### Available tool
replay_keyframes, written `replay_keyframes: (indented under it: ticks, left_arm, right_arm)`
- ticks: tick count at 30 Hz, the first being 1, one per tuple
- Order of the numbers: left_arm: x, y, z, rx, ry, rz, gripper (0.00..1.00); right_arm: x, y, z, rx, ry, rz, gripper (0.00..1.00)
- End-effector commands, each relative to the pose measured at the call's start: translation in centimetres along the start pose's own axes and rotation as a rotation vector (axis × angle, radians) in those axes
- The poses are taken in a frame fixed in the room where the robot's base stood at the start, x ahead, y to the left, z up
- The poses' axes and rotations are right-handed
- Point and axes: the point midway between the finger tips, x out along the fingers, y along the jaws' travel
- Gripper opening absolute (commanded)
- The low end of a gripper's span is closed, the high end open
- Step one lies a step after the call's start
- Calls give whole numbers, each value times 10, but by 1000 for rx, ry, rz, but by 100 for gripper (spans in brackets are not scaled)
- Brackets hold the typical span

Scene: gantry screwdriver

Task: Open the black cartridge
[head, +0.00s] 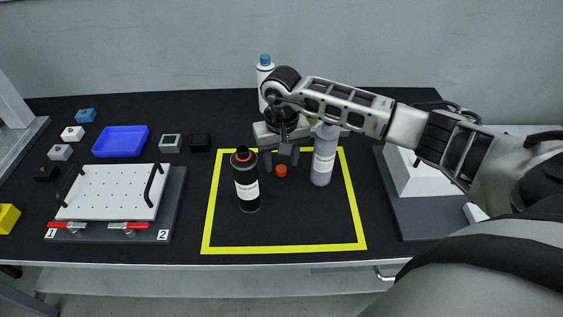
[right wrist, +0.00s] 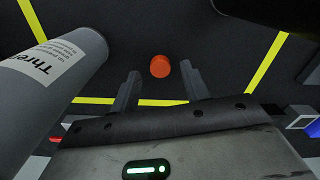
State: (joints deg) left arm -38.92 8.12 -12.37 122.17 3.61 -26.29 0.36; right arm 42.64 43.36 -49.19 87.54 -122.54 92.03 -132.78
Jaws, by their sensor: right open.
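The black cartridge (head: 248,192) stands upright inside the yellow-taped square in the head view, with a white label and an orange-red ring at its dark top. A small red cap (head: 281,170) lies on the mat to its right; it also shows in the right wrist view (right wrist: 160,66). My right gripper (head: 282,157) is open, pointing down, with its fingers either side of the cap as seen from the wrist. I see nothing held between them. My left gripper is not in view.
A grey-white cartridge (head: 323,158) stands close right of my right gripper. A white bottle (head: 265,72) is behind. A perforated white plate (head: 112,192) with handles and a blue tray (head: 121,141) stand left. The front of the taped square is clear.

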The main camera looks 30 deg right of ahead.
Motion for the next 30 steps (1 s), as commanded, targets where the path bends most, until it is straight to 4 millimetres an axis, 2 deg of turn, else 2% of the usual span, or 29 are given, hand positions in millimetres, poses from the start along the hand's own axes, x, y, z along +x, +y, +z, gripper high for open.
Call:
replay_keyframes:
  ticks: [6, 12, 16, 25, 30]
  left_arm:
    - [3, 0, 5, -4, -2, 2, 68]
    - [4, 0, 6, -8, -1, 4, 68]
    - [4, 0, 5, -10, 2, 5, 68]
    - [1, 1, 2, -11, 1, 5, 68]
    - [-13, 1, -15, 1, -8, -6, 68]
  right_arm:
    - [-48, 0, -1, -3, 5, 0, 46]
    - [-86, 0, 0, -2, 3, 1, 46]
    - [-99, 0, 0, -2, 1, 1, 46]
    - [-108, 0, 0, -1, 0, 1, 46]
    - [-139, 0, 0, -1, 0, 1, 46]
